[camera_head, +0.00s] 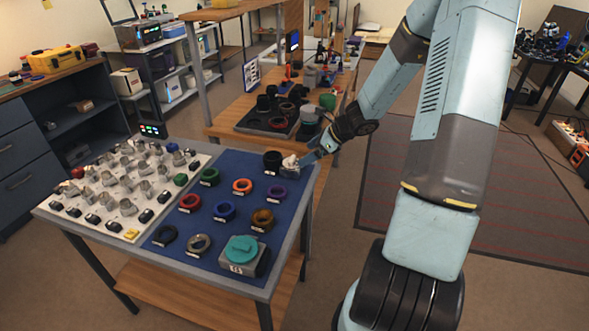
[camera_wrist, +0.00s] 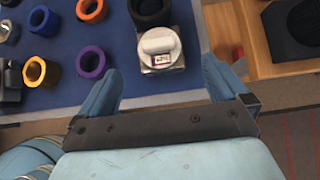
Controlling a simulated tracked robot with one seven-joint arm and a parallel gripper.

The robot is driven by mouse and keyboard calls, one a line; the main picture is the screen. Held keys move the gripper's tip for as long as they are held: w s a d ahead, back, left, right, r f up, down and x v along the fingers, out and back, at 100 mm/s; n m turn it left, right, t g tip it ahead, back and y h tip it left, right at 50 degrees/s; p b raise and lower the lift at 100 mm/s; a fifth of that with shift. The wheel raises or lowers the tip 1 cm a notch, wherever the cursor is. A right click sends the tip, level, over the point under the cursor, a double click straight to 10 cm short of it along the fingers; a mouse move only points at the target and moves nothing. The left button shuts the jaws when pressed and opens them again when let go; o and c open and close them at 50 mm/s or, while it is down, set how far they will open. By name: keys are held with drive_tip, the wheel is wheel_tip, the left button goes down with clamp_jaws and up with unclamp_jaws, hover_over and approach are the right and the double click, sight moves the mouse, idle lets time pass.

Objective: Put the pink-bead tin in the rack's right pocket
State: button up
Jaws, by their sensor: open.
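I cannot make out a tin with pink beads or a rack with pockets in either view. My gripper (camera_head: 308,158) is at the far right corner of the blue mat, beside a white round-topped piece (camera_head: 290,162) on a small grey block. In the wrist view my gripper (camera_wrist: 162,84) is open, its two blue fingers spread wide. The white piece, with a small label (camera_wrist: 160,42), lies just beyond the fingertips, between their lines, and is not held. Nothing is between the fingers.
Coloured rings, including orange (camera_head: 242,186) and purple (camera_head: 277,193), stand on the blue mat (camera_head: 215,229). A teal disc (camera_head: 242,248) sits on a grey block in front. Small metal parts fill the white board (camera_head: 98,214). A wooden bench (camera_head: 228,118) stands behind.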

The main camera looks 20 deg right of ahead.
sight(294, 162)
drive_tip(key=shift+x, duration=4.25)
drive_tip(key=shift+c, duration=0.5)
drive_tip(key=c, duration=1)
drive_tip(key=shift+s, duration=0.1)
drive_tip(key=shift+c, duration=0.2)
